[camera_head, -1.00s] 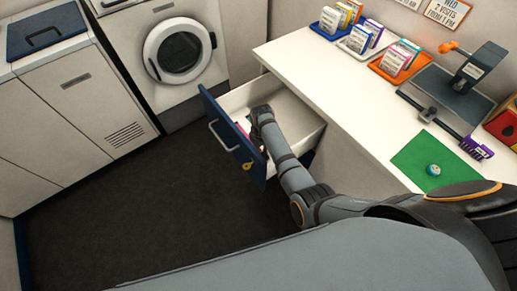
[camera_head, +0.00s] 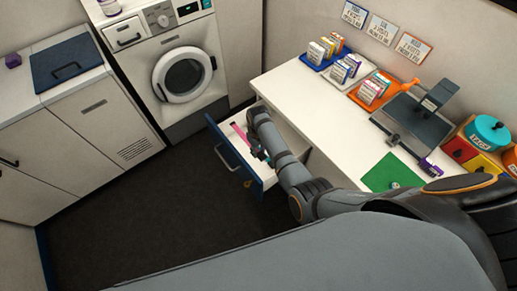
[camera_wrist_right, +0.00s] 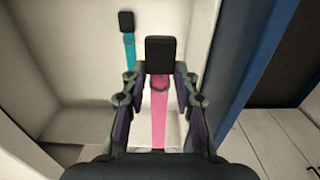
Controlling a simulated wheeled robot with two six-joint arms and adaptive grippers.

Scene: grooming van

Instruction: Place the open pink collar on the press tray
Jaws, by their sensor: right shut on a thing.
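The pink collar (camera_wrist_right: 160,115) is a straight, open strip with a black buckle end (camera_wrist_right: 160,54). My right gripper (camera_wrist_right: 158,105) is shut on it in the right wrist view, with a finger on each side. In the head view the pink collar (camera_head: 238,132) shows beside my right gripper (camera_head: 257,152), at the open drawer (camera_head: 284,133). I cannot tell whether the collar still touches the drawer. The press (camera_head: 437,97) stands on the counter with a dark flat tray (camera_head: 413,124). My left gripper is not in view.
A teal collar (camera_wrist_right: 129,50) with a black end lies in the drawer. The drawer's blue front (camera_head: 232,152) is close to my right arm. The counter (camera_head: 318,108) holds card racks (camera_head: 368,92), a green mat (camera_head: 392,174) and colored bins (camera_head: 478,150).

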